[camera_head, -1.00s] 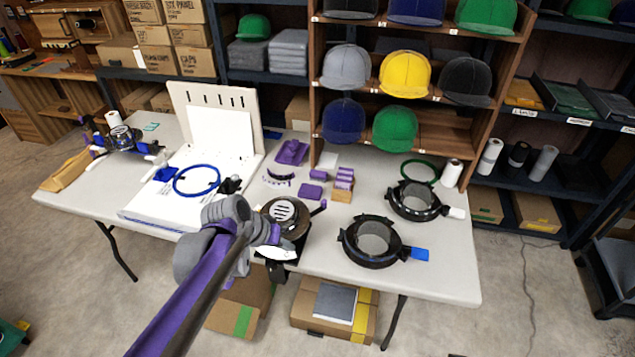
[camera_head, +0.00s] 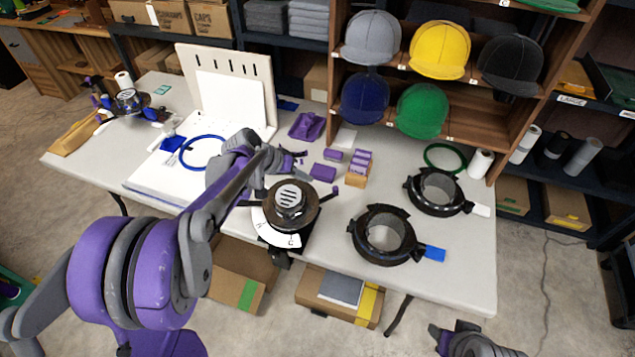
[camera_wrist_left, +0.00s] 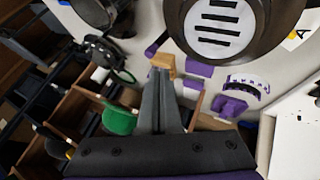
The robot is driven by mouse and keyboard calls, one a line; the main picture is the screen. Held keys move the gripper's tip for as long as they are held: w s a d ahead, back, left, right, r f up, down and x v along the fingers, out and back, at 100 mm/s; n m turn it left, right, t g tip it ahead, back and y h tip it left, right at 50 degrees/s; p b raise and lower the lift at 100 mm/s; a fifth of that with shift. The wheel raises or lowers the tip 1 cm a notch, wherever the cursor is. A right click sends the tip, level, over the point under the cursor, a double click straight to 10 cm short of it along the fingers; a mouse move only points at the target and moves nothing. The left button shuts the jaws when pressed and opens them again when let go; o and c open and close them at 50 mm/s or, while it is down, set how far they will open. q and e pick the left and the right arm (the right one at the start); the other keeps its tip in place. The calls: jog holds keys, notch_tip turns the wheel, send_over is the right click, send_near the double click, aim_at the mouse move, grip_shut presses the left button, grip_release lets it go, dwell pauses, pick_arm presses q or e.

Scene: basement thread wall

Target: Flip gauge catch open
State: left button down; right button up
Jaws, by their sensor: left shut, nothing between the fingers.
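The gauge (camera_head: 290,203) is a round dark device with a slotted silver cap. It stands at the table's front edge, with a white dial plate (camera_head: 272,228) below it. A short lever with a purple tip (camera_head: 334,191) sticks out on its right; I cannot tell if this is the catch. In the left wrist view the gauge (camera_wrist_left: 222,22) fills the top, and a purple-tipped lever (camera_wrist_left: 156,45) juts from it. My left gripper (camera_head: 300,158) is shut and empty, just behind the gauge; its fingers (camera_wrist_left: 161,75) show closed together. My right gripper (camera_head: 437,333) is partly in view, bottom right.
Two black ring clamps (camera_head: 384,233) (camera_head: 440,190) lie to the right. A wooden block with purple pieces (camera_head: 357,177) and loose purple parts (camera_head: 322,172) lie behind the gauge. A white board with a blue hoop (camera_head: 203,152) lies left. A cap shelf (camera_head: 520,97) stands behind.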

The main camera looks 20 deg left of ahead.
pick_arm(q)
send_over(324, 201)
jog(key=w, duration=0.2)
notch_tip(324, 201, down, 7)
jog(key=shift+s+a+f, duration=0.2)
jog(key=shift+s+a, duration=0.05)
jog(key=shift+a, duration=0.15)
jog(key=shift+s+d+m+g, duration=0.1)
jog(key=shift+d+m+g, duration=0.15)
jog(key=shift+m, duration=0.35)
jog(key=m, duration=0.1)
jog(key=m+g, duration=0.1)
jog(key=m+h, duration=0.1)
jog(key=shift+s+d+f+g+b, duration=0.1)
jog(key=shift+s+d+g+b, duration=0.2)
jog(key=shift+d+g, duration=0.1)
jog(key=m+g, duration=0.1)
jog(key=m, duration=0.1)
jog(key=s+d+m+g, duration=0.1)
jog(key=m, duration=0.1)
jog(key=shift+s, duration=0.1)
jog(key=shift+a, duration=0.2)
jog(key=shift+w+a, duration=0.3)
jog(key=shift+a, duration=0.3)
